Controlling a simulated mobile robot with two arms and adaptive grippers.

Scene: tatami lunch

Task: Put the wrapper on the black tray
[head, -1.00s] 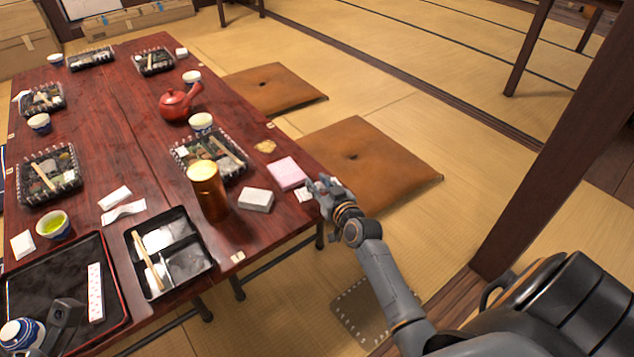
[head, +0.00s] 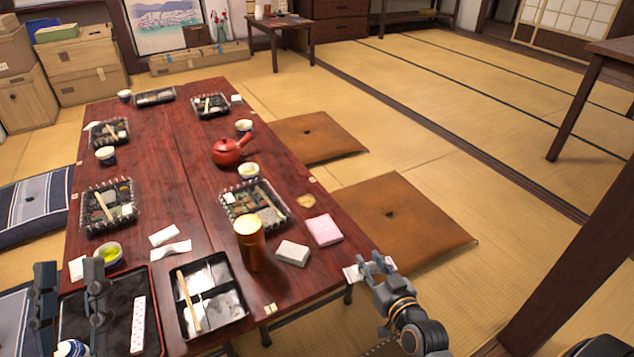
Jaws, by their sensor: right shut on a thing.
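The black tray (head: 72,312) has a dark red rim and lies at the lower left of the table. A long white patterned strip lies on it, and the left gripper hides part of it. My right gripper (head: 371,267) is shut on a small white wrapper (head: 351,273) by the table's front right corner; its fingers partly hide the wrapper. My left gripper (head: 70,285) is open, its two dark fingers apart in front of the tray's left part, with nothing between them.
A black divided box (head: 215,323) with chopsticks stands right of the tray. A tall golden-brown canister (head: 250,243), a white box (head: 292,253) and a pink packet (head: 323,229) stand further right. White papers (head: 170,249) lie behind the divided box.

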